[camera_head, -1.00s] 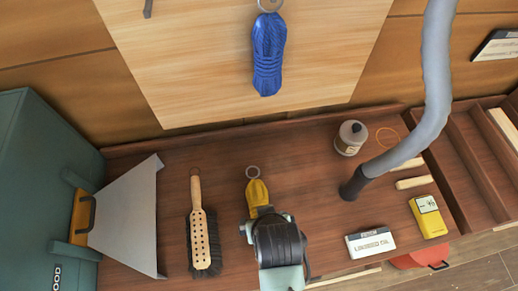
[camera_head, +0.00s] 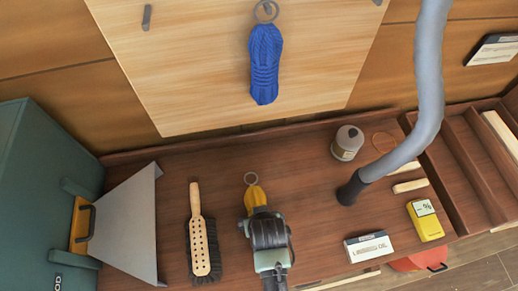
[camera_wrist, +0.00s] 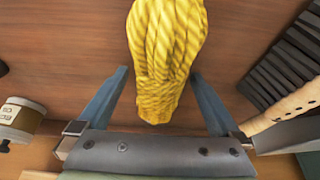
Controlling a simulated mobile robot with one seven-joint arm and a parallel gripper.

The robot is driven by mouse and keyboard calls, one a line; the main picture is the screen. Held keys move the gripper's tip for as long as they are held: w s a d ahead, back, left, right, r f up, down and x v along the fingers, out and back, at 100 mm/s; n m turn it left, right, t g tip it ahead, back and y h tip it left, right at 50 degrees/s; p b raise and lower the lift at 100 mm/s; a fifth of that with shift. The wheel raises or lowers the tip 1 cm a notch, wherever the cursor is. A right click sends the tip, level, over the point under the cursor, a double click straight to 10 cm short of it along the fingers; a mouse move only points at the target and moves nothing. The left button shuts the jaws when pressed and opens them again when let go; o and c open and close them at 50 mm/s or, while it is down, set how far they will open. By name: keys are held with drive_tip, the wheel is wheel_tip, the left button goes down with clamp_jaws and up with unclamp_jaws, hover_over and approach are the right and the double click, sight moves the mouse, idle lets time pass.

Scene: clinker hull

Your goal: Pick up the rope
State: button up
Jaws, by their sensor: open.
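A yellow coiled rope (camera_head: 256,197) with a metal ring lies on the brown bench top, partly hidden by my gripper in the head view. In the wrist view the rope (camera_wrist: 160,50) is large, and its narrower end lies between the two blue-grey fingers. My gripper (camera_head: 262,213) is open, with a finger on each side of the rope; the wrist view shows gaps between the fingers (camera_wrist: 159,76) and the rope. A second rope, blue (camera_head: 265,65), hangs by a ring on the upright wooden board.
A brush (camera_head: 200,245) lies left of my gripper, beyond it a grey sheet piece (camera_head: 130,225) and green cabinet (camera_head: 35,190).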

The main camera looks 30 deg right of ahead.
drive_tip(key=c, duration=1.5)
wheel_tip(320, 180, up, 10)
drive_tip(key=shift+r, duration=0.1)
